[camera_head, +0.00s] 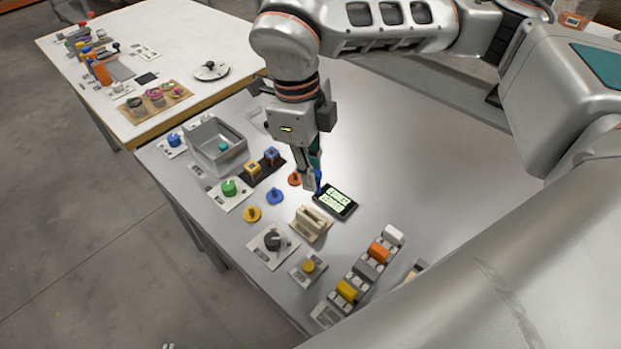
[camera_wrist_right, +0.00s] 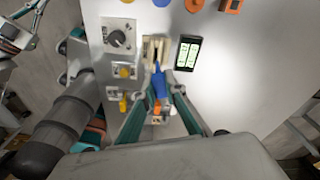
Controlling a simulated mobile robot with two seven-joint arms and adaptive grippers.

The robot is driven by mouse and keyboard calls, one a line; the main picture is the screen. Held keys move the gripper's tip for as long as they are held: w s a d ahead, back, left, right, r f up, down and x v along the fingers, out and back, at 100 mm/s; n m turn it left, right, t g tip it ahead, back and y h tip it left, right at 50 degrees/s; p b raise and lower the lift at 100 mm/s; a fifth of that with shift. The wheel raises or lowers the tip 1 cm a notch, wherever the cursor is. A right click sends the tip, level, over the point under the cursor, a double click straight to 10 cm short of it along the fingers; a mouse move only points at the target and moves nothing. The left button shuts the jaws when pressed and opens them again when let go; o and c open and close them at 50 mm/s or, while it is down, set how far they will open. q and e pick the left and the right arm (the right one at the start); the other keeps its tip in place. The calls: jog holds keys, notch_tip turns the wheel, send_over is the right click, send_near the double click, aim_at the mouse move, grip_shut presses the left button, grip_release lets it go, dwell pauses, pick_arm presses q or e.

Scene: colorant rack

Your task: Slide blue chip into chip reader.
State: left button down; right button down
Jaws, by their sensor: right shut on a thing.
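The blue chip (camera_head: 318,180) is pinched in my right gripper (camera_head: 313,178), above the table. It shows between the fingertips in the right wrist view (camera_wrist_right: 158,84). The beige slotted block (camera_head: 311,224), which looks like the chip reader, stands on the table below and nearer in the head view. In the right wrist view the reader (camera_wrist_right: 153,50) lies just beyond the chip, which overlaps its near end in the picture. I cannot tell whether they touch. My left gripper (camera_wrist_right: 16,36) shows partly at the upper left of the wrist view; its opening is unclear.
A grey knob panel (camera_head: 272,242), blue peg (camera_head: 275,196), orange peg (camera_head: 295,178) and rack of coloured blocks (camera_head: 366,269) stand nearby. The table is clear beyond the display.

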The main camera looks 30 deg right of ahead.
jog(key=m, duration=0.3)
jog(key=shift+s+a+f+m, duration=0.25)
jog(key=shift+s+f+m, duration=0.05)
jog(key=shift+s+m, duration=0.1)
notch_tip(320, 180, down, 6)
jog(key=b, duration=0.3)
jog(key=shift+r, duration=0.2)
jog(key=shift+f, duration=0.1)
dwell(0.3)
jog(key=shift+f, duration=0.15)
dwell(0.4)
